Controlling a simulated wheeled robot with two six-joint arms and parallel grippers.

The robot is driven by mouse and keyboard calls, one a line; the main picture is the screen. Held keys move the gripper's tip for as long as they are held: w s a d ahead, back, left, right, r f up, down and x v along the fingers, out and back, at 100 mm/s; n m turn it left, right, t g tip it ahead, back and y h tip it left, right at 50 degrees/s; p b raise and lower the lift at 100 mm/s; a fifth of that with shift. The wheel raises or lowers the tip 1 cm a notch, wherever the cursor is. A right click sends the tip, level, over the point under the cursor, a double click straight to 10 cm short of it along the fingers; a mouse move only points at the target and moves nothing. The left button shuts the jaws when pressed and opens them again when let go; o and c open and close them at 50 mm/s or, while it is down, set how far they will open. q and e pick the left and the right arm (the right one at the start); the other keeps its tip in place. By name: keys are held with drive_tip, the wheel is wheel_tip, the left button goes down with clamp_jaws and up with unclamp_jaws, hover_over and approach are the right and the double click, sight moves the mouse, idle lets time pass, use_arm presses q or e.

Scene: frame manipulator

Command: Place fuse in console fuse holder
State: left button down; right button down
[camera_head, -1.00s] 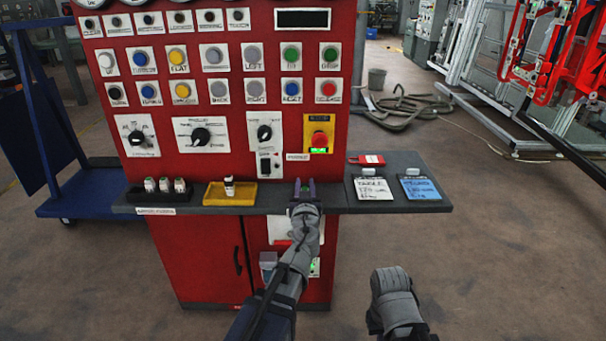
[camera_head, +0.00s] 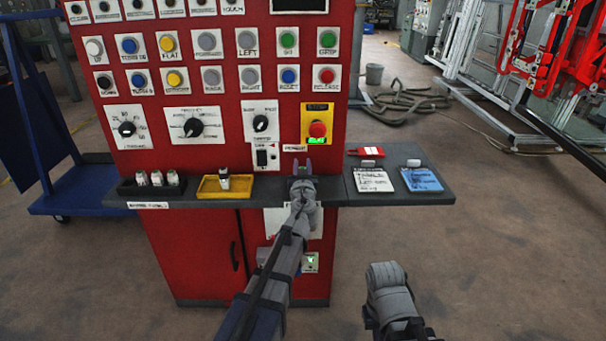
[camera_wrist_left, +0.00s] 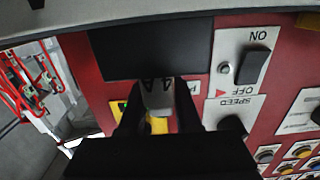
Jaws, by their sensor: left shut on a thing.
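My left gripper (camera_head: 302,166) is at the front of the red console, above the dark shelf and below the yellow-backed red button. In the left wrist view it is shut on a pale grey fuse (camera_wrist_left: 158,95) marked "4A", held between the two dark fingers. A dark rectangle (camera_wrist_left: 150,48) lies right beside the fuse's end; I cannot tell whether it is the fuse holder or whether they touch. In the head view the gripper hides the fuse. My right gripper (camera_head: 392,300) hangs low in front of the console; its fingers cannot be made out.
A black tray (camera_head: 128,192) with several white fuses and a yellow tray (camera_head: 207,194) with one fuse stand on the shelf (camera_head: 268,196). Two tags (camera_head: 372,180) and a red card (camera_head: 357,151) lie to the right. Switches and knobs cover the console face (camera_head: 225,155).

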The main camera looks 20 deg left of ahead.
use_arm(q)
drive_tip(key=shift+a+f, duration=0.1)
drive_tip(key=shift+f, duration=0.2)
drive_tip(key=shift+f, duration=0.15)
drive_tip(key=c, duration=0.6)
unclamp_jaws()
drive_tip(key=shift+r, duration=0.2)
drive_tip(key=shift+s, duration=0.15)
drive_tip(key=v, duration=1.1)
drive_tip(key=shift+s, duration=0.3)
